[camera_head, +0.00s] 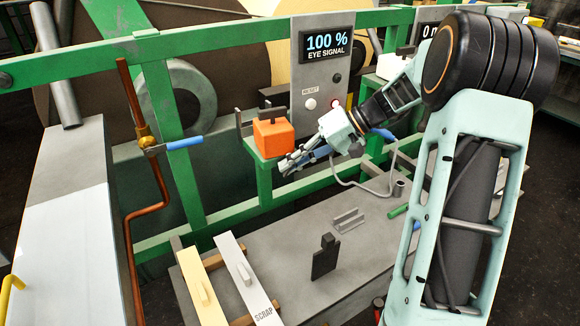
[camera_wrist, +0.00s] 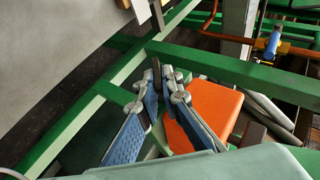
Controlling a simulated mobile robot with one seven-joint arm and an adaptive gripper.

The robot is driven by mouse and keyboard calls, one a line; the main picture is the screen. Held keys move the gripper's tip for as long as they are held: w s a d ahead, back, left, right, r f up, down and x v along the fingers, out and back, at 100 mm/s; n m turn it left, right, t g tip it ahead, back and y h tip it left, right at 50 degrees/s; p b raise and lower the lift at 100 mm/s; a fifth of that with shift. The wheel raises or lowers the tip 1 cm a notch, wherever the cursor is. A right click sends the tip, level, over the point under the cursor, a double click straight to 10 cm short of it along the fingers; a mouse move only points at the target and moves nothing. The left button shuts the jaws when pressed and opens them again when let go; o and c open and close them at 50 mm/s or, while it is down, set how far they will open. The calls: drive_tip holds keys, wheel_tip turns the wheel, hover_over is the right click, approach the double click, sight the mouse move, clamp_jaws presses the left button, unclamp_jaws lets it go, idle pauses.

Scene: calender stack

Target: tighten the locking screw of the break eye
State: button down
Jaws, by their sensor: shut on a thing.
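The break eye is an orange block (camera_head: 273,137) on a green bracket (camera_head: 268,160) at the rail, with a dark piece on top. It also shows in the wrist view (camera_wrist: 212,108), right of my fingers. My gripper (camera_head: 287,165) is at the near lower side of the block, beside the bracket. In the wrist view my gripper (camera_wrist: 160,80) has its blue-padded fingers converging at the tips. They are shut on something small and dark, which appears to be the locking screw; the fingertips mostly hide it. The display (camera_head: 327,46) reads "100 % EYE SIGNAL".
A grey panel with a RESET button (camera_head: 310,104) and a red-lit lamp stands behind the block. Green rails (camera_head: 185,178) surround it. A grey bench (camera_head: 290,255) below holds a black tool (camera_head: 326,258) and a scrap board (camera_head: 246,276). A copper pipe (camera_head: 126,200) stands at left.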

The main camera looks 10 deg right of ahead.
drive_tip(key=y, duration=0.2)
drive_tip(key=m+y, duration=0.1)
drive_tip(key=shift+d+f+g+y+b, duration=0.2)
drive_tip(key=shift+f+g+y+b, duration=0.1)
drive_tip(key=shift+b, duration=0.1)
drive_tip(key=m+y+b, duration=0.1)
drive_tip(key=y, duration=0.2)
drive_tip(key=shift+f, duration=0.15)
drive_tip(key=m+y+b, duration=0.1)
drive_tip(key=y, duration=0.2)
drive_tip(key=shift+f+m+y, duration=0.15)
drive_tip(key=shift+m+y, duration=0.15)
drive_tip(key=shift+m+t+y+b, duration=0.6)
drive_tip(key=shift+m+t+y, duration=0.1)
drive_tip(key=shift+y, duration=0.3)
drive_tip(key=shift+a, duration=0.1)
drive_tip(key=c, duration=2.1)
unclamp_jaws()
